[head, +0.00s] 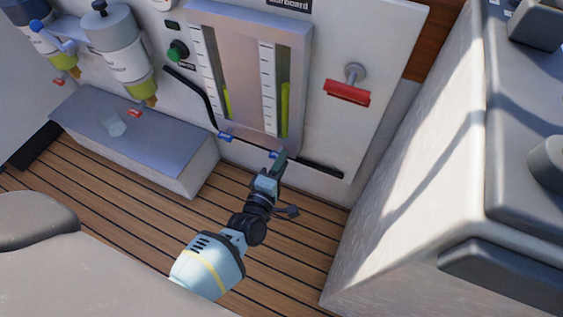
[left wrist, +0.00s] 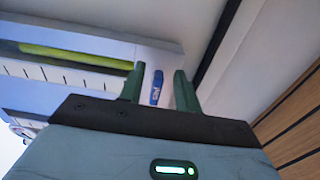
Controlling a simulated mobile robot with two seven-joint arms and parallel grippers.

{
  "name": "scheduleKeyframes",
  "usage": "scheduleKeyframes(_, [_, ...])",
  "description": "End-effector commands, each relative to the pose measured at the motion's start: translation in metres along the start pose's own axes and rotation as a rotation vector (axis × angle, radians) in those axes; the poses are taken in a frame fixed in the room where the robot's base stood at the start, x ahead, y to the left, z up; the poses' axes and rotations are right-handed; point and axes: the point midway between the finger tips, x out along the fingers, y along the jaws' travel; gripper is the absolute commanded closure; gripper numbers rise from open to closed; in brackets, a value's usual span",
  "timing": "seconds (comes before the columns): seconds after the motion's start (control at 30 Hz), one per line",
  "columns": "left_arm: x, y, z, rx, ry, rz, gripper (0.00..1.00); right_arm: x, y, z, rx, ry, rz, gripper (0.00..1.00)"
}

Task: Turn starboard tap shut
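A blue tap (head: 273,153) sits at the foot of the right-hand sight gauge on the white wall panel, partly hidden by my left gripper. My left gripper (head: 280,160) reaches up to it from below. In the left wrist view, the blue tap (left wrist: 156,88) appears between the two green fingers of my left gripper (left wrist: 159,80). A gap shows on both sides of it, so the fingers are open. I cannot tell how deep the tap lies between them. A second blue tap (head: 224,136) is at the foot of the left gauge. My right gripper is not in view.
A red handle (head: 348,92) sticks out to the right of the gauges. A black hose (head: 195,92) runs down at their left. A grey-topped bench (head: 150,150) stands lower left, and a large pale block (head: 430,170) rises on the right. Plank floor is clear below.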

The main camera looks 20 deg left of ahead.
Motion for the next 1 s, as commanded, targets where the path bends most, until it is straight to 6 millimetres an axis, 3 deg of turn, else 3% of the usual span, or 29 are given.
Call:
scheduleKeyframes(0.33, [-0.006,0.001,0.000,-0.001,0.000,0.001,0.67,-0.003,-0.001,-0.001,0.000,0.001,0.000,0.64])
scheduleKeyframes(0.7, [-0.061,0.002,0.000,-0.001,0.000,0.001,0.67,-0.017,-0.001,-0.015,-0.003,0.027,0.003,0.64])
scheduleKeyframes(1.0, [-0.078,0.000,0.000,-0.001,0.000,0.001,0.67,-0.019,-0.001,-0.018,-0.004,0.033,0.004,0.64])
